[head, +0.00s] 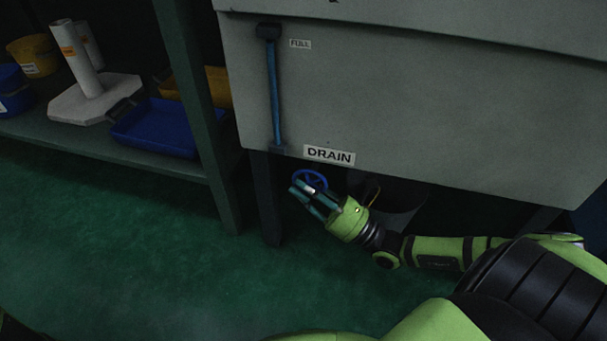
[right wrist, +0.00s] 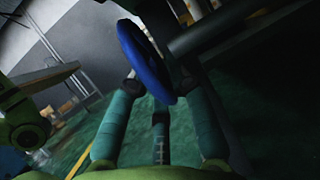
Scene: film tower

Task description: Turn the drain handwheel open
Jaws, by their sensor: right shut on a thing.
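The blue drain handwheel (head: 311,178) sits under the grey tank, just below the DRAIN label (head: 329,156). My right gripper (head: 306,190) is at the wheel, with its fingers over the wheel's lower part. In the right wrist view the handwheel (right wrist: 146,60) is seen nearly edge-on and tilted, with its lower rim between the fingertips of my right gripper (right wrist: 160,88). The fingers are shut on the rim. My left gripper is in neither view.
The grey tank (head: 420,100) overhangs the wheel, with a blue level gauge (head: 274,95) on its front. A dark bucket (head: 398,200) stands behind my right wrist. A shelf at left holds a blue tray (head: 155,128). The green floor in front is clear.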

